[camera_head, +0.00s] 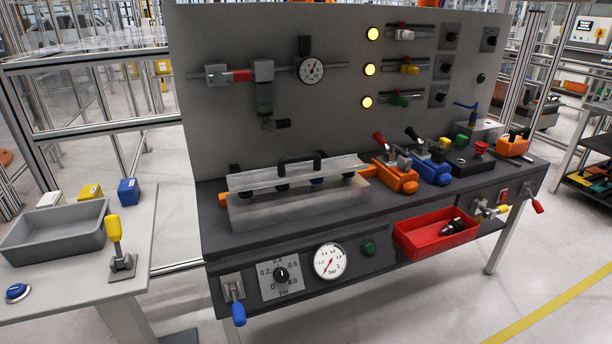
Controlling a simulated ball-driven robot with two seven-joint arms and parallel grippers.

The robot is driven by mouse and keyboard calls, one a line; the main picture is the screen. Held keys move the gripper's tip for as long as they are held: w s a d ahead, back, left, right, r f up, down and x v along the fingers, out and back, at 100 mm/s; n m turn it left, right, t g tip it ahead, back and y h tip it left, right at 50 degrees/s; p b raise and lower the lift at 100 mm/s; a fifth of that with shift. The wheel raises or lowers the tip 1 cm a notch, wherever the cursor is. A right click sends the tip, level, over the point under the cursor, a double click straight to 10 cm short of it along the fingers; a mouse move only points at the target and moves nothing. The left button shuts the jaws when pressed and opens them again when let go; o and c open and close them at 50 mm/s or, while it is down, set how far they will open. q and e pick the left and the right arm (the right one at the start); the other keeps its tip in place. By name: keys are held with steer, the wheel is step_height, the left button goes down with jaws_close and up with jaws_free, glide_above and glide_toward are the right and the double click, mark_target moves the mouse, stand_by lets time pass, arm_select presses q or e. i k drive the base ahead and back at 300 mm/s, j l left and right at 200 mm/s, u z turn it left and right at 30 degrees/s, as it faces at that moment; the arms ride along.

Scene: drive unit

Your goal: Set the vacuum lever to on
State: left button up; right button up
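Several levers show, and I cannot read a label that tells which is the vacuum lever. A blue-handled lever (238,312) hangs downward from a grey bracket at the lower left of the bench front, beside a dial marked in bar (281,274) and a round pressure gauge (330,261). A yellow-handled lever (114,229) stands upright on the left side table. A red-handled lever (537,206) points down at the bench's right end. A small blue lever (466,105) sits on a grey box at the back right. Neither of my grippers is in view.
A clear-covered fixture with a black handle (301,160) stands on the bench top. Orange (393,177) and blue (431,168) clamps stand right of it. A red bin (437,232) juts from the front. A grey tray (55,231) sits on the left table. The floor before the bench is clear.

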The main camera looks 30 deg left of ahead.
mark_target(238, 312)
steer(key=u, duration=1.3)
